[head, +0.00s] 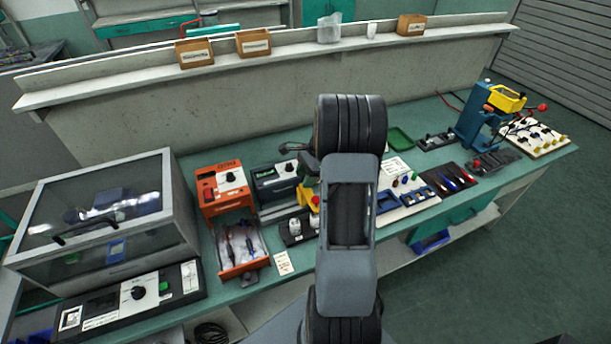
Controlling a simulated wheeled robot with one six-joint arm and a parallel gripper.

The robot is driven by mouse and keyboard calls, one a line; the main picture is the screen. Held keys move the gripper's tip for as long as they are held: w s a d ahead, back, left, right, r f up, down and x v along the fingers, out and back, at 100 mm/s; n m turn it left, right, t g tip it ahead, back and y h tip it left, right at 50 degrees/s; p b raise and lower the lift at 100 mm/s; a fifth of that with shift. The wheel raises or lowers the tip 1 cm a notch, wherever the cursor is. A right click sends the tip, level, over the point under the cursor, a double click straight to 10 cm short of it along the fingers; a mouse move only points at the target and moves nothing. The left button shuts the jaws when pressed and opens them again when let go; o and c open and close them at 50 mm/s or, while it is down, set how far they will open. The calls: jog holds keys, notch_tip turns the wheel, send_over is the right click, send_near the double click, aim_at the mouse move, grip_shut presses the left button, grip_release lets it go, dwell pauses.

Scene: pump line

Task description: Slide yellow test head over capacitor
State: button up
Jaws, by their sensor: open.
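A yellow part (307,194) with a red knob shows beside the dark tester, partly hidden behind my arm. It may be the yellow test head. Another yellow head (508,98) sits on a blue stand (478,125) at the far right of the bench. A black block (297,227) with light cylindrical parts stands just below the first yellow part; I cannot tell whether one is the capacitor. My arm rises through the middle of the view and covers the bench behind it.
A clear-lidded box (105,215) fills the left end. An orange tester (222,187) and a dark tester (278,182) stand left of my arm. An open orange-fronted drawer (243,268) juts forward. Trays and tools lie to the right. A shelf (130,78) runs behind.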

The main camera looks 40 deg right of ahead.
grip_shut()
dwell(0.3)
